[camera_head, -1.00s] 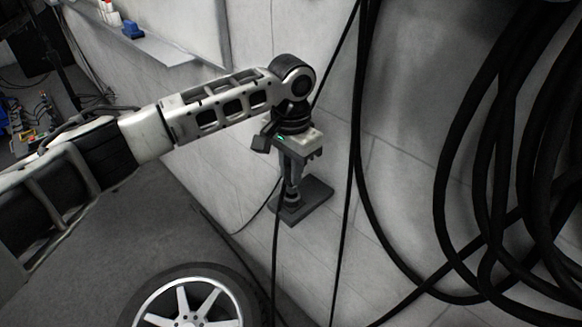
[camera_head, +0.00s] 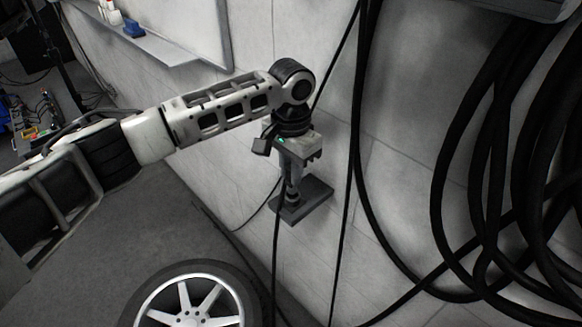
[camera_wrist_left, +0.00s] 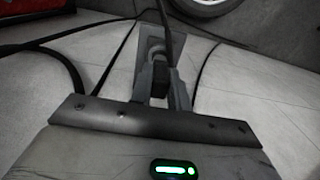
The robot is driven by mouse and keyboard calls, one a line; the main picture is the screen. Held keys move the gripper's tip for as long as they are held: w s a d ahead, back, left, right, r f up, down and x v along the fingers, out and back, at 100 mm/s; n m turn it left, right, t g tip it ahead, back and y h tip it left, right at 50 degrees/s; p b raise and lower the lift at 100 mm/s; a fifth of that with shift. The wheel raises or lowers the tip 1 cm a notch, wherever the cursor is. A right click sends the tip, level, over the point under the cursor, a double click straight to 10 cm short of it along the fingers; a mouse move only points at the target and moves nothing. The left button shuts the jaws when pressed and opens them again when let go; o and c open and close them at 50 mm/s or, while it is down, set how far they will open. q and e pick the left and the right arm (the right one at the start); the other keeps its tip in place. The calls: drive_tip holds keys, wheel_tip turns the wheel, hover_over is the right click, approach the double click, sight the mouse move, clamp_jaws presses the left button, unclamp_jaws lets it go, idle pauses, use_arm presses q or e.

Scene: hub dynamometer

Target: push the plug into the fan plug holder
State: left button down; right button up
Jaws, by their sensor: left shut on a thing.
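The fan plug holder (camera_head: 312,200) is a dark grey rectangular plate on the light wall, below my left gripper. My left gripper (camera_head: 291,186) points down at it, with its fingertips close over the plate. In the left wrist view, the gripper (camera_wrist_left: 160,85) is shut on the dark plug (camera_wrist_left: 160,76), and the holder plate (camera_wrist_left: 150,36) lies just beyond. A black cable runs from the plug area across the plate. The fingers hide much of the plug, so I cannot tell how far it sits in the holder. My right gripper is not in view.
Black cables (camera_head: 357,150) hang close to the right of the gripper, with thick coiled hoses (camera_head: 440,215) farther right. A wheel (camera_head: 192,298) stands at the bottom. A wall shelf (camera_head: 160,48) is at upper left.

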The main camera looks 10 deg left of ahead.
use_arm(q)
drive_tip(key=shift+f, duration=0.15)
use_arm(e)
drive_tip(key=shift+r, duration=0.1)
use_arm(q)
drive_tip(key=shift+f, duration=0.35)
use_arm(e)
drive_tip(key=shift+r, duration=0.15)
use_arm(q)
drive_tip(key=shift+f, duration=0.1)
drive_tip(key=shift+f, duration=0.2)
idle(0.4)
drive_tip(key=shift+f, duration=0.55)
drive_tip(key=c, duration=1.3)
unclamp_jaws()
drive_tip(key=shift+o, duration=0.2)
drive_tip(key=shift+r, duration=0.8)
wheel_tip(320, 180, up, 14)
drive_tip(key=shift+r+b, duration=0.2)
drive_tip(key=shift+b, duration=0.25)
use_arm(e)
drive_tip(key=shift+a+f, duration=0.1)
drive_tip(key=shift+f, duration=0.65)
